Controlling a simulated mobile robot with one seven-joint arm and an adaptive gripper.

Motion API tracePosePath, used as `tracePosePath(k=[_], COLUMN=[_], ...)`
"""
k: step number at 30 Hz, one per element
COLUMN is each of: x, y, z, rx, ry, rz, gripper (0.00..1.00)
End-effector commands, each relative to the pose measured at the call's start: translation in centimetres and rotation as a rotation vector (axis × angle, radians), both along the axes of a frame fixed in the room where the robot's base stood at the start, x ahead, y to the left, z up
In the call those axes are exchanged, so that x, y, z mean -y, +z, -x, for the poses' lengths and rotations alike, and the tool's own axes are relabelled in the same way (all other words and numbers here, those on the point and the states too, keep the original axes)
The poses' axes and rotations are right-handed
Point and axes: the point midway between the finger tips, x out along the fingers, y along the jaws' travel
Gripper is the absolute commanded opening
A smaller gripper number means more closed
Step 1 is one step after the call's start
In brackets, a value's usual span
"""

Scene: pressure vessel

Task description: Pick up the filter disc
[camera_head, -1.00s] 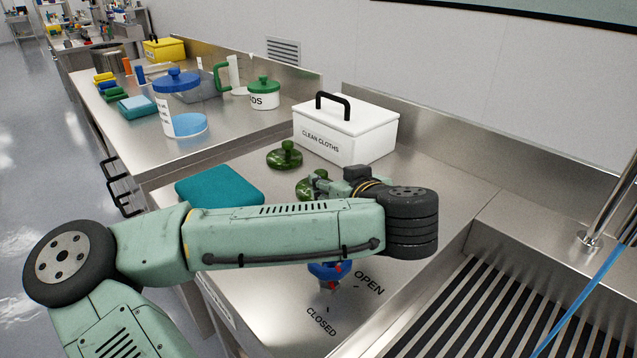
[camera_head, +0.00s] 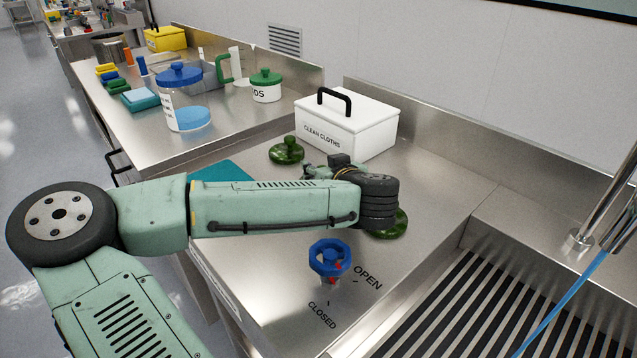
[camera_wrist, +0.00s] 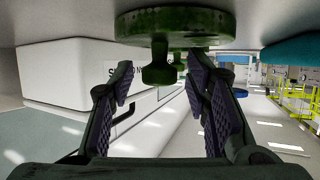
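Several round green pieces with knobs are on the steel counter; I cannot tell which is the filter disc. One green disc (camera_head: 287,153) lies in front of the white box. Another green disc (camera_head: 392,225) shows partly from behind my wrist. In the wrist view, a green disc (camera_wrist: 176,24) with a knob fills the top, just ahead of my gripper (camera_wrist: 160,85). Its knob appears between the fingers, which are spread apart; I see no contact. In the head view my gripper (camera_head: 312,171) is small, low over the counter and partly hidden by my arm.
A blue valve wheel (camera_head: 330,258) stands in front of my arm, by OPEN and CLOSED labels. A slatted sink (camera_head: 430,310) is at the right.

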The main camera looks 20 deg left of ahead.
Motion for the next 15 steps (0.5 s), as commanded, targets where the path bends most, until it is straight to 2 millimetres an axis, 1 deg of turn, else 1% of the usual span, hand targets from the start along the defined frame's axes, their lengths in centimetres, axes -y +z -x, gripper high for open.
tracePosePath(k=[1,2,15], x=[0.02,0.02,0.02], y=[-0.01,0.0,0.01], z=[0.01,0.01,0.02], rx=[0.0,0.0,0.0], ry=[0.0,0.0,0.0], rz=[0.0,0.0,0.0], gripper=[0.38,0.36,0.07])
